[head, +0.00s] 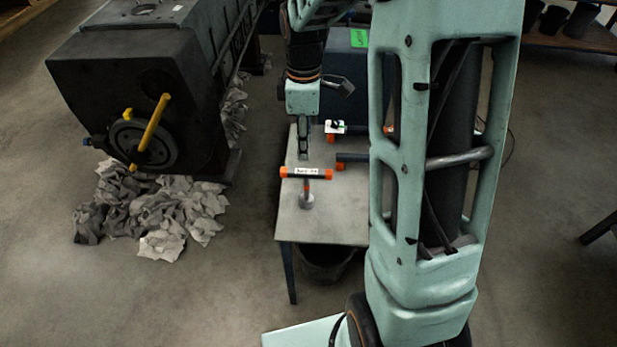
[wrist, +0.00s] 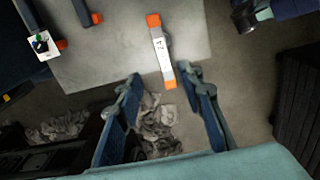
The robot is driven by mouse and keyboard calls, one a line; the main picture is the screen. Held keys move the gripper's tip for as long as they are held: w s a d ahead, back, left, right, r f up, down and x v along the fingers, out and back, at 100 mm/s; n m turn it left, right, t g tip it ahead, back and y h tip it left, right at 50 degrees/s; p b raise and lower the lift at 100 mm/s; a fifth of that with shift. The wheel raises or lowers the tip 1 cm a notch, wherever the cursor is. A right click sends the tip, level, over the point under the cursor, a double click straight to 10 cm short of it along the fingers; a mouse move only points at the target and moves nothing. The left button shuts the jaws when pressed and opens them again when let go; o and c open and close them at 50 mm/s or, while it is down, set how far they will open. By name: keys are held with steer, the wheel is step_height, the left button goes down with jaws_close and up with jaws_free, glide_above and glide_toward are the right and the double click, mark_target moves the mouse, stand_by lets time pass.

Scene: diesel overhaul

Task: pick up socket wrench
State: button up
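A T-shaped tool, which I take to be the socket wrench (head: 306,173), is on the grey table. Its bar has orange ends and a white label too small to read. In the wrist view my gripper (wrist: 162,78) is open, fingers wide apart and empty.
The table (head: 345,225) also holds a dark rod with an orange end (head: 352,158) and a white-and-green tagged piece (head: 335,127), right of and behind the wrench. A big dark engine (head: 140,75) and crumpled rags (head: 160,210) are on the left. The table's front is clear.

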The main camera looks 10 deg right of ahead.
mark_target(307, 171)
steer(key=f, duration=0.7)
steer(key=f+b, duration=0.1)
steer(key=f, duration=0.3)
steer(key=shift+s+d, duration=0.1)
steer(key=shift+s, duration=0.2)
steer(key=shift+c, duration=0.2)
jaws_close()
